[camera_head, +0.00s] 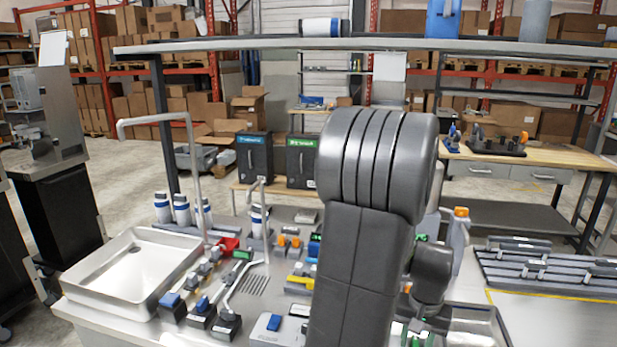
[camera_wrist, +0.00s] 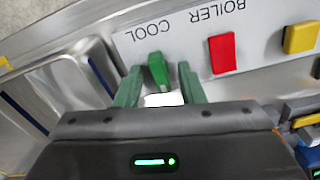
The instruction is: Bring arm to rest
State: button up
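My arm fills the middle of the head view, bent over the steel counter (camera_head: 255,284). My gripper (camera_wrist: 160,82) has two green fingers standing apart in the wrist view. Between them in the picture shows a green block-shaped control (camera_wrist: 158,70) below the word COOL on a pale panel (camera_wrist: 185,45). A small gap shows on each side of this control, so the fingers do not appear closed on it. How far the fingertips are from the panel, I cannot tell. In the head view the gripper is low, beside my arm, and mostly hidden.
A red control (camera_wrist: 222,53) by the BOILER label and a yellow one (camera_wrist: 300,37) sit right of the green one. Steel trays (camera_wrist: 60,95) lie left. The counter holds a sink (camera_head: 128,265), a tall tap (camera_head: 195,165) and several levers; a shelf (camera_head: 270,44) spans above.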

jog(key=m+p, duration=0.1)
jog(key=m, duration=0.6)
jog(key=shift+p, duration=0.3)
notch_tip(320, 180, up, 11)
jog(key=shift+b, duration=0.45)
jog(key=shift+f, duration=0.1)
